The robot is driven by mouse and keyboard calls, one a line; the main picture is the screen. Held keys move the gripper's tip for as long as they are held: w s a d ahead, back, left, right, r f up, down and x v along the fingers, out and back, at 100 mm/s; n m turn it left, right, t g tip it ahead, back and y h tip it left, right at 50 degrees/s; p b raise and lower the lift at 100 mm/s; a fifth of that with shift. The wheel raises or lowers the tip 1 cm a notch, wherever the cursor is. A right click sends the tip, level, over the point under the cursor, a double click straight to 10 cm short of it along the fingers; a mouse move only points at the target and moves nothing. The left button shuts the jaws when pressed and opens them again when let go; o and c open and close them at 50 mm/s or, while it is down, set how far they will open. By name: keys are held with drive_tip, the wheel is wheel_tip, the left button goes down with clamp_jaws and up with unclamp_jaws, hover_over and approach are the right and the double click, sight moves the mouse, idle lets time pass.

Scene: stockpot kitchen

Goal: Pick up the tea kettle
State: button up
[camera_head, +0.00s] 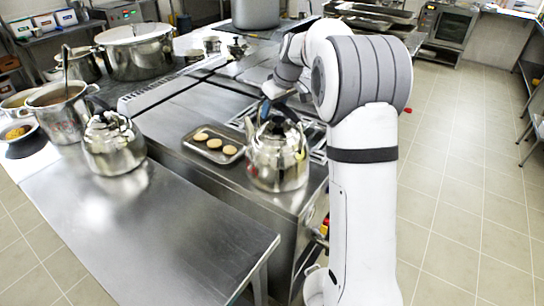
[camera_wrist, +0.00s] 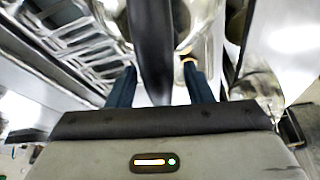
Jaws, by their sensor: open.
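A shiny steel tea kettle (camera_head: 277,160) stands upright on the steel counter in the middle of the head view. A second steel kettle (camera_head: 113,150) stands further left. My gripper (camera_head: 275,93) is over the handle of the middle kettle. In the wrist view my gripper (camera_wrist: 159,70) is open, with one dark blue finger on each side of a black kettle handle (camera_wrist: 152,40). There are gaps between the handle and both fingers. The kettle's shiny body shows beyond the handle. How deep the handle sits between the fingers is hard to tell.
A tray (camera_head: 232,153) with several round pale pieces lies left of the middle kettle. A grated stove top (camera_wrist: 85,40) is close by. Pots (camera_head: 60,115) stand at the far left. The front steel table (camera_head: 150,235) is bare.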

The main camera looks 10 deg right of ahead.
drive_tip(key=shift+w+a+f, duration=0.1)
drive_tip(key=shift+f, duration=0.35)
clamp_jaws()
idle(1.1)
drive_tip(key=shift+w+r, duration=0.1)
drive_tip(key=shift+r, duration=0.15)
